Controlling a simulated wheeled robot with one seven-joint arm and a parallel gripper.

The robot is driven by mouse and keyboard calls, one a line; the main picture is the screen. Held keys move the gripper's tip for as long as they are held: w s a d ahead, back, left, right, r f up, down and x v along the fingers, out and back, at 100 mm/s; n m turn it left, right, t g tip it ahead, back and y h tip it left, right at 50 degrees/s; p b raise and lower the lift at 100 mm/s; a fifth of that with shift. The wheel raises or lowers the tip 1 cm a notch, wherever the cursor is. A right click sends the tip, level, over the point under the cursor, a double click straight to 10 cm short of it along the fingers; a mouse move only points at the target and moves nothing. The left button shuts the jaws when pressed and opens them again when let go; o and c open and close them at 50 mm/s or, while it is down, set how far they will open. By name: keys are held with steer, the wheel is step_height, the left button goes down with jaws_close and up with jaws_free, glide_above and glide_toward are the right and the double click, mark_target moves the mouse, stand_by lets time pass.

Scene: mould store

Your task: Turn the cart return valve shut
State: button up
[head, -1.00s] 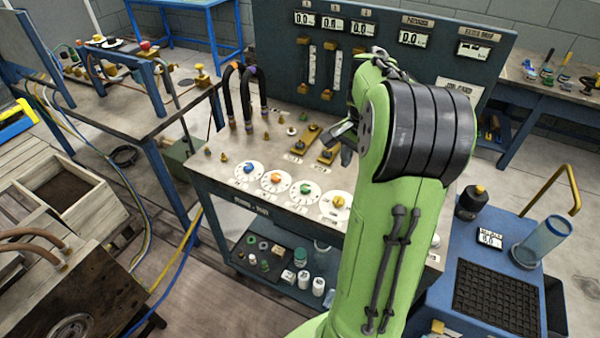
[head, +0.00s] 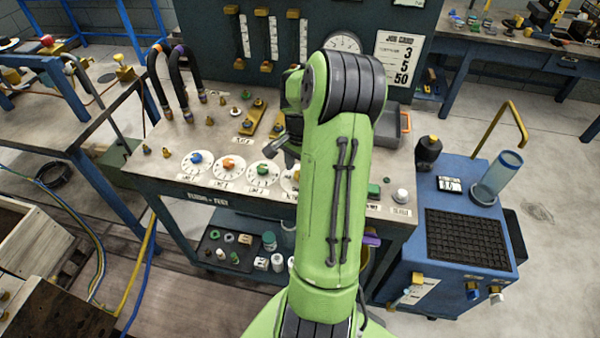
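A blue cart (head: 400,250) stands at the right. I cannot read which of these is the return valve. My gripper (head: 281,146) is over the middle of the bench top, left of and well apart from the cart. My green arm partly hides it, and its fingers are too small and dark to tell open from shut.
The bench (head: 160,185) has a row of dials with blue (head: 195,158), orange (head: 228,164) and green (head: 262,169) knobs; my arm covers part of another. On the cart stand a clear cylinder (head: 500,172), a dark bottle (head: 428,153) and a black mat (head: 468,238). Floor is clear at right.

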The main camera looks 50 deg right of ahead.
steer(key=shift+f, duration=0.55)
steer(key=c, duration=1)
steer(key=shift+c, duration=0.2)
